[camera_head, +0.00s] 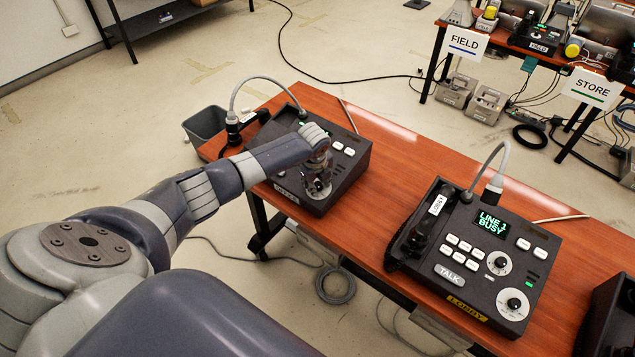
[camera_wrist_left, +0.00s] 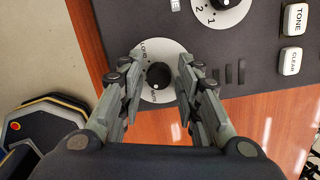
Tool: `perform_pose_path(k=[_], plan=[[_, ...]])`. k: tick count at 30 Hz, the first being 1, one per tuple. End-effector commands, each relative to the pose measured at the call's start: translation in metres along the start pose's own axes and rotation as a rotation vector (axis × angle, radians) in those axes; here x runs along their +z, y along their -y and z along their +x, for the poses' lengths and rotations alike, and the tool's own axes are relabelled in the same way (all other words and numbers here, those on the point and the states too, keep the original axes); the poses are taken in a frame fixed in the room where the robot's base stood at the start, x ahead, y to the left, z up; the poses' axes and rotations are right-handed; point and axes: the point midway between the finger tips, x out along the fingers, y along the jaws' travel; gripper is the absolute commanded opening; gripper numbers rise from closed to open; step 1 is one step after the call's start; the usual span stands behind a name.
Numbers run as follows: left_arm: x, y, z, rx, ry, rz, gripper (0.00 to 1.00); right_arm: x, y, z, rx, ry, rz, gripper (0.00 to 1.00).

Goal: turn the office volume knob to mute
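The left black phone console (camera_head: 350,160) stands at the far left end of the wooden table; my arm hides much of it, and its name label is only partly visible. Its volume knob (camera_wrist_left: 158,75) is a small black knob with a white pointer dot near its lower edge, on a white dial marked LOUD near the upper left; the lower lettering is partly readable. My left gripper (camera_wrist_left: 157,85) is over the dial, fingers on both sides of the knob with visible gaps. In the head view the gripper (camera_head: 317,180) points down at the console's front corner. My right gripper is out of view.
The LOBBY console (camera_head: 470,260), its screen reading LINE 1 BUSY, stands to the right on the table (camera_head: 405,185). Another dark console (camera_head: 610,315) is at the right edge. A second number dial (camera_wrist_left: 219,8) and TONE and CLEAR buttons are near the knob.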

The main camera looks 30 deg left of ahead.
Motion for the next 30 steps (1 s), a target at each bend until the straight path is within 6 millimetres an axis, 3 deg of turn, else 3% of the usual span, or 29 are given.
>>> perform_pose_path(k=[14, 20, 30], plan=[[0.000, 0.000, -0.006, -0.001, -0.001, 0.002, 0.42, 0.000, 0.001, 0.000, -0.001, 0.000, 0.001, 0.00], [0.000, 0.000, -0.035, -0.003, 0.000, 0.004, 0.42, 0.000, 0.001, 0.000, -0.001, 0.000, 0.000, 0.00], [0.001, 0.000, -0.099, -0.001, 0.000, 0.001, 0.42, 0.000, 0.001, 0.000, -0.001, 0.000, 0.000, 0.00]])
